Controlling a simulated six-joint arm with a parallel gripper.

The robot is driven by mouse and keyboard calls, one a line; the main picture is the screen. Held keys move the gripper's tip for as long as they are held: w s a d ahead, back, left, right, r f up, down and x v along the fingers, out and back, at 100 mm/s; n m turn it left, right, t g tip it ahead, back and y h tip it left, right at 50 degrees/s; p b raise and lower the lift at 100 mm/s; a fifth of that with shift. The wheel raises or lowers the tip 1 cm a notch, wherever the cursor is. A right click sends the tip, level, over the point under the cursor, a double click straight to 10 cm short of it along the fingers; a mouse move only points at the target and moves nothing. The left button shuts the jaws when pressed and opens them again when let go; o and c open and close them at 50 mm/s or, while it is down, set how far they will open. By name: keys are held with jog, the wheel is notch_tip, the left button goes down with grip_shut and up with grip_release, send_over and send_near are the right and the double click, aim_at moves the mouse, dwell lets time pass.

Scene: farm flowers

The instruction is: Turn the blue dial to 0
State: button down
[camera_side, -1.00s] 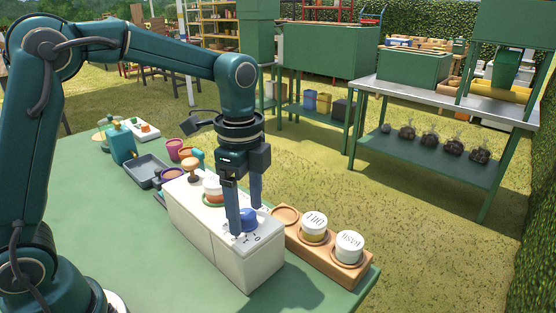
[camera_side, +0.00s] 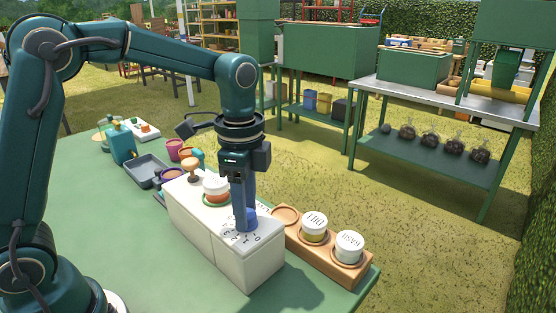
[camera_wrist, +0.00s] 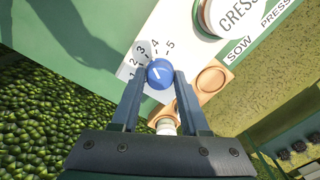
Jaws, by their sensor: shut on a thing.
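The blue dial (camera_side: 250,218) sits on top of the near end of the white box (camera_side: 245,265). Black numbers are printed around it. In the side view my gripper (camera_side: 244,222) hides part of the dial. The 0 mark (camera_side: 257,238) shows on the box's near right side. I cannot tell which number the pointer meets.
A wooden rack (camera_side: 327,257) with white-lidded jars stands right of the box. A grey tray (camera_side: 146,171) lies behind left. The green table's (camera_side: 125,225) front is clear.

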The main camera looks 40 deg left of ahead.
jog(key=n, duration=0.5)
jog(key=shift+n, duration=0.3)
jog(key=n, duration=1)
jog(key=shift+n, duration=0.4)
jog(key=shift+w+r+n, duration=0.1)
jog(key=shift+n, duration=2.1)
jog(key=shift+c, duration=2.1)
grip_release()
jog(key=shift+r, duration=2.55)
